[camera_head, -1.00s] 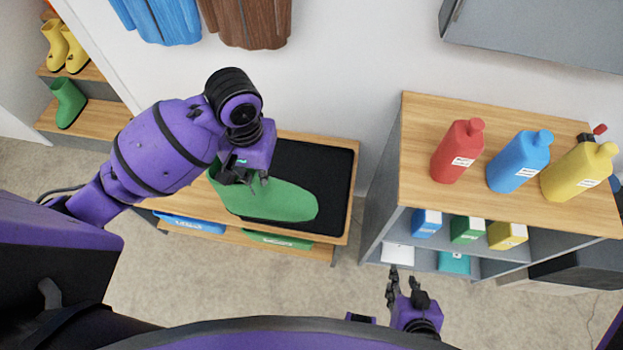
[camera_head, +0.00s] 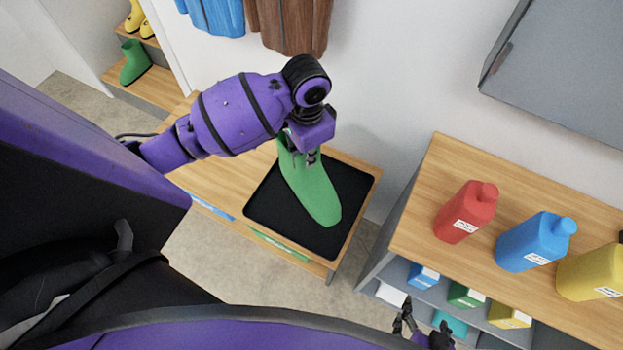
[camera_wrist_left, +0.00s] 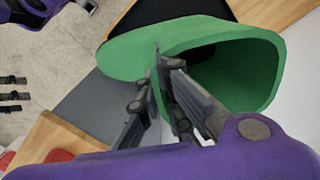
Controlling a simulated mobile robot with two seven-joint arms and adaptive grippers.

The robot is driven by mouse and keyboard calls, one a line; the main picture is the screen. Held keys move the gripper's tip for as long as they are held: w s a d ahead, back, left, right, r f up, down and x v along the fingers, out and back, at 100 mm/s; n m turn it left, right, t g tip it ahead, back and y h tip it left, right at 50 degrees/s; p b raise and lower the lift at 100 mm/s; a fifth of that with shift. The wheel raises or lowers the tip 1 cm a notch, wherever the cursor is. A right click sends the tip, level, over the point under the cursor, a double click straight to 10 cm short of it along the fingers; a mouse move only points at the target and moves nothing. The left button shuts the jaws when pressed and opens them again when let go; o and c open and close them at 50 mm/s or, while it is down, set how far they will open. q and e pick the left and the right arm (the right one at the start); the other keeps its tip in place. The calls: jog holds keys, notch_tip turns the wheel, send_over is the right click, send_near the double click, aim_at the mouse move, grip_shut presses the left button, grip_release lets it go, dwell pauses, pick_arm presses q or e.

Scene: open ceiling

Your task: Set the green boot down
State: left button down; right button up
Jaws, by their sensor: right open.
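The green boot (camera_head: 312,190) is over the black tray (camera_head: 262,210) on the wooden bench, its toe pointing down and slightly right in the head view. I cannot tell whether its sole touches the tray. My left gripper (camera_head: 304,158) is shut on the boot's upper edge. The left wrist view shows the boot (camera_wrist_left: 150,50) with its open top facing the camera; the left fingers (camera_wrist_left: 160,65) pinch its wall, one inside and one outside. My right gripper (camera_head: 405,318) is open and empty at the bottom, away from the boot.
A shelf unit (camera_head: 415,240) at right bears red (camera_head: 462,215), blue (camera_head: 535,245) and yellow (camera_head: 590,275) bottles, with small boxes below. Another green boot (camera_head: 134,64) stands on a shelf at upper left. The bench top (camera_head: 225,165) left of the tray is bare.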

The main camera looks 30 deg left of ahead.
pick_arm(q)
jog(key=w+a+f+m, duration=0.1)
jog(key=w+a+m, duration=0.1)
jog(key=m, duration=0.1)
jog(key=w+a+f+m, duration=0.2)
jog(key=a+m, duration=0.1)
jog(key=m, duration=0.1)
jog(key=w+a+f+m, duration=0.1)
jog(key=a+f+m, duration=0.1)
jog(key=m, duration=0.1)
jog(key=shift+w+a+m, duration=0.15)
jog(key=shift+w+m, duration=0.15)
jog(key=shift+w, duration=0.1)
jog(key=shift+w+a+f+m, duration=0.2)
jog(key=shift+a+m, duration=0.15)
jog(key=shift+m, duration=0.25)
jog(key=w+d+f, duration=0.1)
jog(key=d+f, duration=1.2)
jog(key=shift+d, duration=0.4)
pick_arm(e)
jog(key=shift+w+a+r, duration=0.1)
jog(key=shift+w+a, duration=0.05)
jog(key=shift+a, duration=0.05)
